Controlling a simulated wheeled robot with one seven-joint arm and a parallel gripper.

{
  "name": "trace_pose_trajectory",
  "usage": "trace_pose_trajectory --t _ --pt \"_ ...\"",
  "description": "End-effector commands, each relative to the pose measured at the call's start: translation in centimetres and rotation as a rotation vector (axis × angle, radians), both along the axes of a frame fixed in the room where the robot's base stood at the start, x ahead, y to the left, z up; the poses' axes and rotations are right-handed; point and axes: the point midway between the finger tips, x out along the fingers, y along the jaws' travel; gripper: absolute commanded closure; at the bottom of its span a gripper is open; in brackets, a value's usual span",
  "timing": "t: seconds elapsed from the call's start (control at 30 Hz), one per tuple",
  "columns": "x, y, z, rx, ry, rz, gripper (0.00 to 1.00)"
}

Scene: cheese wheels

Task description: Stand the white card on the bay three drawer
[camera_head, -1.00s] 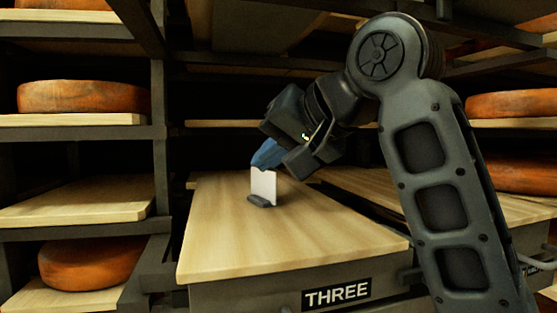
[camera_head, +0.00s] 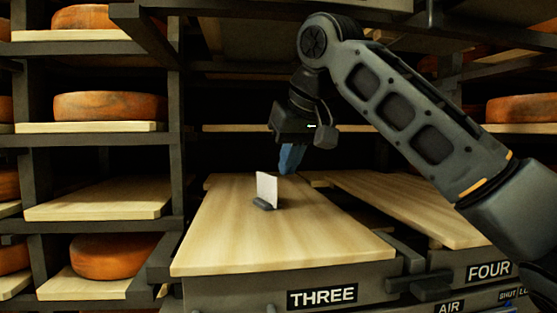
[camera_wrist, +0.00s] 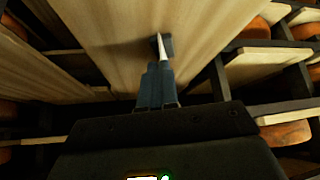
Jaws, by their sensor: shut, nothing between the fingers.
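The white card (camera_head: 267,187) stands upright in a small dark grey base (camera_head: 263,204) on the wooden board (camera_head: 230,240) of the drawer labelled THREE (camera_head: 322,296). In the wrist view the card (camera_wrist: 160,46) shows nearly edge-on, just beyond my fingertips. My gripper (camera_head: 289,165) has blue fingers and is behind the card in the head view. It also shows in the wrist view (camera_wrist: 158,72), with its fingers shut together and empty. I cannot tell from these views whether the fingertips touch the card.
A second wooden board (camera_head: 410,205) lies to the right, on the drawer labelled FOUR (camera_head: 488,270). Racks with orange cheese wheels (camera_head: 110,106) stand at left and right. An empty shelf board (camera_head: 100,198) is at left. The front of drawer three's board is clear.

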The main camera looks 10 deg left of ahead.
Motion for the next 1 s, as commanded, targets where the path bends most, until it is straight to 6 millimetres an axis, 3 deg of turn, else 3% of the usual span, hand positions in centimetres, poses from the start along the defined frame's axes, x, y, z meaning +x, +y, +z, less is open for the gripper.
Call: trace_pose_trajectory --t 0.3,0.5,1.0 --pt "4.1 2.5 0.2 0.0 0.0 -0.001 1.0" --pt "3.9 2.5 -1.4 0.002 0.001 0.0 1.0" --pt "3.5 2.3 -2.2 -0.002 0.009 0.001 1.0"
